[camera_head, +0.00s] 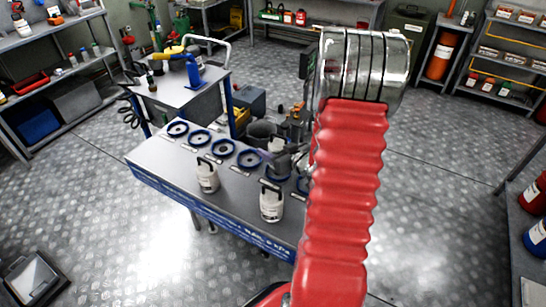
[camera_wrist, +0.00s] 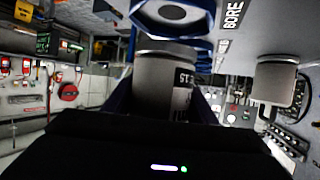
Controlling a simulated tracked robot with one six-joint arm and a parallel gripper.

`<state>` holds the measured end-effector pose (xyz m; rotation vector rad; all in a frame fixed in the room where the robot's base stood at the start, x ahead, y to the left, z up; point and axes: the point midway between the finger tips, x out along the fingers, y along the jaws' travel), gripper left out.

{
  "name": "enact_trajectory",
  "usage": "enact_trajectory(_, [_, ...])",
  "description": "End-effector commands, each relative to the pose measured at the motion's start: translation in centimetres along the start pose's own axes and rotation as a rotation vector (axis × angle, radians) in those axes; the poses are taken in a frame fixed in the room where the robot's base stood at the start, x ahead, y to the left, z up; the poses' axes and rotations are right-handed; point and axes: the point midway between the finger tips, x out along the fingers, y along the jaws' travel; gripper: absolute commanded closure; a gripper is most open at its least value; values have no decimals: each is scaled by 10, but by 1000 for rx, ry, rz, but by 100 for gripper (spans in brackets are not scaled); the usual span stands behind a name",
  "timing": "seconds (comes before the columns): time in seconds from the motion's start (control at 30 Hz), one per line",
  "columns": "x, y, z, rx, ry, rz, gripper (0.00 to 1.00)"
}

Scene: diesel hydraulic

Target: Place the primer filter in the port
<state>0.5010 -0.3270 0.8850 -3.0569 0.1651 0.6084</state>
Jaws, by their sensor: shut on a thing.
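In the head view, my gripper (camera_head: 284,163) is a dark shape over the right part of the bench, partly hidden by my red arm. Several blue-ringed ports (camera_head: 249,159) lie in a row along the bench. In the wrist view, a blue-rimmed port (camera_wrist: 174,13) shows just beyond the held canister. I cannot tell whether they touch.
Two white canisters with black handles, one on the left (camera_head: 207,178) and one on the right (camera_head: 271,204), stand along the bench's front edge (camera_head: 190,202). Another canister (camera_wrist: 275,82) shows at right in the wrist view. A tool cart (camera_head: 180,93) stands behind; floor around is open.

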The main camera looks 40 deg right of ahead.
Motion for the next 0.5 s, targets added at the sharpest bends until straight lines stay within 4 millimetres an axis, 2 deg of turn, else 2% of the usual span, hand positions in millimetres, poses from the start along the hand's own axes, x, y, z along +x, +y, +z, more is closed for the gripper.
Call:
enact_trajectory(0.3, [12,0,30,2,0,0,78])
enact_trajectory(0.5, [15,0,35,0,1,1,78])
